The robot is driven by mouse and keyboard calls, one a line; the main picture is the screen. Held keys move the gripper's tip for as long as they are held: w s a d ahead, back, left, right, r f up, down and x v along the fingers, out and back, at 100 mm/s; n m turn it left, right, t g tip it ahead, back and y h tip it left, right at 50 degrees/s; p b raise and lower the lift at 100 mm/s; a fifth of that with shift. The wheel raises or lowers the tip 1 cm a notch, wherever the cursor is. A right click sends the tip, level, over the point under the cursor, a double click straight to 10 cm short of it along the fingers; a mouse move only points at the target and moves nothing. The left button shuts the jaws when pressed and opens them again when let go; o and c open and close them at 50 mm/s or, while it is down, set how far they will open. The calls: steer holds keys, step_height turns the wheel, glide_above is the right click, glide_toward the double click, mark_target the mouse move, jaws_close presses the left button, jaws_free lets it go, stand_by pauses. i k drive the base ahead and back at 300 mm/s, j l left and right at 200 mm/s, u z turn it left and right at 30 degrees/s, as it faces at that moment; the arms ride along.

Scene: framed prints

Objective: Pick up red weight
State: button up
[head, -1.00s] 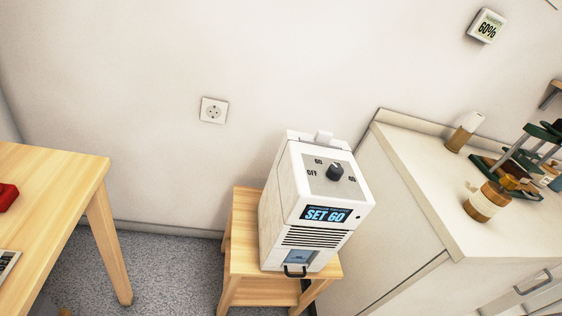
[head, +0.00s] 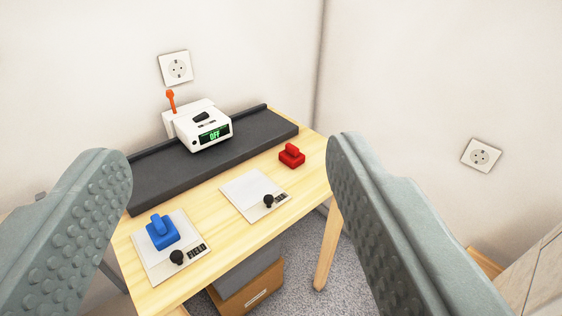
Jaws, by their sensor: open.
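The red weight (head: 291,156), a small block with a raised handle, stands on the wooden table (head: 305,184) near its right end, in the head view. My gripper (head: 237,163) is open and empty. Its two grey, studded fingers frame the table from left and right, and the red weight shows between them, close to the right finger in the picture. Nothing hides the weight. The gripper appears well short of the table and touches nothing that I can see.
A blue weight (head: 162,233) sits on a left white plate (head: 155,263); a second white plate (head: 245,188) bears no weight. Both have black knobs. A dark raised strip (head: 160,186) runs along the back with a white device (head: 201,128) reading OFF. A brown box (head: 248,292) is below.

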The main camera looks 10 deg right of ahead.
mark_target(292, 157)
steer(key=i+l, duration=0.15)
steer(key=l, duration=0.25)
steer(key=i+l, duration=0.15)
steer(key=l, duration=0.25)
steer(key=i+l, duration=0.15)
steer(key=l, duration=0.25)
